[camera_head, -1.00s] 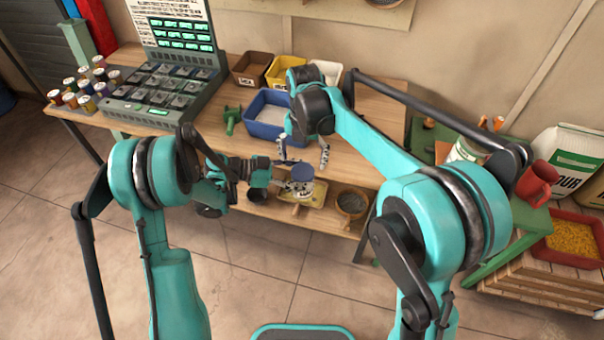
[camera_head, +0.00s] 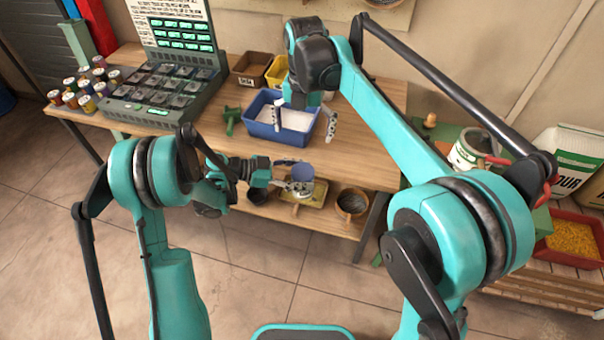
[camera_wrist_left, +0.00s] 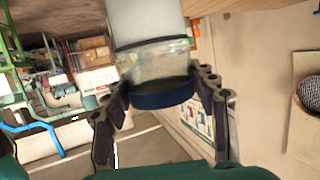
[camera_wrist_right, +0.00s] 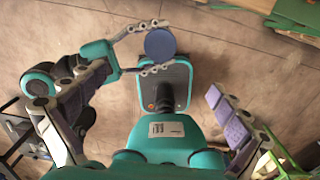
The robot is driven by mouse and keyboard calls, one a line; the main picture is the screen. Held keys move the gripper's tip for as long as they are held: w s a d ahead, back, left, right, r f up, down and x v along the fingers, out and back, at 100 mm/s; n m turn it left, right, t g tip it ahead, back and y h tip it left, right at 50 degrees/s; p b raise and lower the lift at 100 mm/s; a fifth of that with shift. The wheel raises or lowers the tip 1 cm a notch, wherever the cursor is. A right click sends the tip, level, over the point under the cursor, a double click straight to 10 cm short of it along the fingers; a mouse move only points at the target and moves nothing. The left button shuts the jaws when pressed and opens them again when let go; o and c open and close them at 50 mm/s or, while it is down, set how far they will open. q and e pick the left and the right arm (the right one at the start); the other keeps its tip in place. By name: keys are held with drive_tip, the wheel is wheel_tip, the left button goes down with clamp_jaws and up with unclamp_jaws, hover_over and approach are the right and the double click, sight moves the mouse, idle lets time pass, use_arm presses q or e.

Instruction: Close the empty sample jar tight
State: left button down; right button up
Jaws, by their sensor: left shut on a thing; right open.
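The sample jar (camera_wrist_left: 155,62) is pale and see-through, with a dark blue lid (camera_wrist_left: 160,95) on its end. The lid shows as a blue disc in the head view (camera_head: 303,173) and in the right wrist view (camera_wrist_right: 160,43). My left gripper (camera_head: 293,176) is shut around the jar, a finger on each side, and holds it off the bench's front edge. I cannot tell how tightly the lid sits. My right gripper (camera_head: 304,121) is open and empty, over the blue bin and apart from the jar.
The blue bin (camera_head: 262,131) with pale contents stands on the wooden bench (camera_head: 355,150). A green scoop (camera_head: 230,118) lies left of it. A lower shelf carries a yellow tray (camera_head: 290,212) and a round sieve (camera_head: 352,203). The console (camera_head: 150,117) stands at the left.

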wheel_tip(320, 180, up, 2)
drive_tip(key=shift+r, duration=0.1)
drive_tip(key=shift+d, duration=0.1)
